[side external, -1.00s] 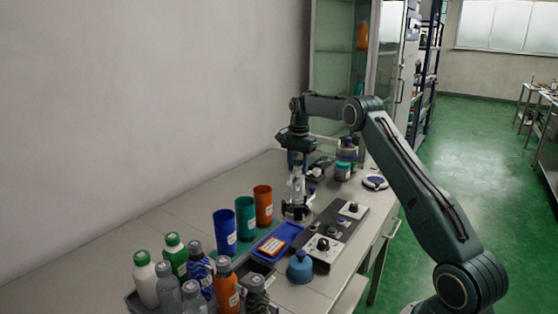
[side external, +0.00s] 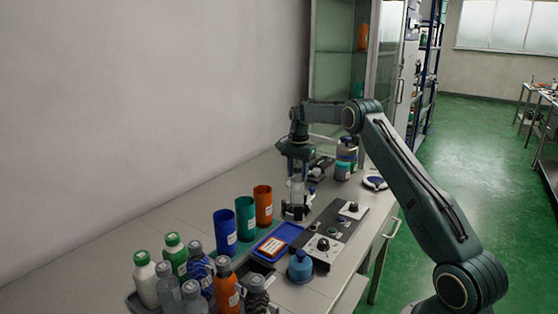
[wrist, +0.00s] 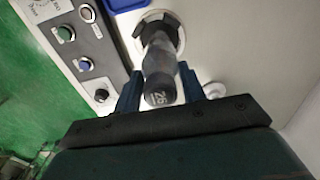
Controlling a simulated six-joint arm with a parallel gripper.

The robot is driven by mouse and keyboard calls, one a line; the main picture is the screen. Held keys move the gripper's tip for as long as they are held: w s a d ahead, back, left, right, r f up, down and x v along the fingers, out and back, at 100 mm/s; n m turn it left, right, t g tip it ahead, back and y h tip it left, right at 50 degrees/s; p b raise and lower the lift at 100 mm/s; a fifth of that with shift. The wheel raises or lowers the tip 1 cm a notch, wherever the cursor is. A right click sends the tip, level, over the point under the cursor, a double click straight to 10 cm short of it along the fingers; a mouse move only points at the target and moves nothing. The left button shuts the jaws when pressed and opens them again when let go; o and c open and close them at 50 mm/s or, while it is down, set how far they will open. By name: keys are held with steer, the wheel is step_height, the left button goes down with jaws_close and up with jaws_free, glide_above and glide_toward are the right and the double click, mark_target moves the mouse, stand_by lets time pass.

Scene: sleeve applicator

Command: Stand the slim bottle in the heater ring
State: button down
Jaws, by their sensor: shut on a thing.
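The slim bottle (wrist: 160,65) is clear grey with a dark cap marked 25. In the side external view the bottle (side external: 297,190) stands roughly upright at the heater ring (side external: 296,211). In the wrist view its lower end meets the dark collar of the heater ring (wrist: 172,27); I cannot tell how deep it sits. My gripper (side external: 298,172) is above the ring, shut on the bottle's upper part. In the wrist view my gripper (wrist: 161,92) has one finger on each side of the cap.
A control panel (side external: 325,232) with knobs and buttons lies beside the ring. A blue tray (side external: 293,230), blue, teal and orange cups (side external: 263,205), a blue flask (side external: 300,267) and several bottles (side external: 172,255) stand nearer the camera. Bare table (side external: 190,211) lies along the wall.

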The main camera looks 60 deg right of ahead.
steer(key=shift+f, duration=0.9)
steer(key=shift+c, duration=1.4)
jaws_free()
steer(key=shift+r, duration=0.1)
steer(key=shift+r, duration=4.35)
steer(key=shift+r, duration=0.1)
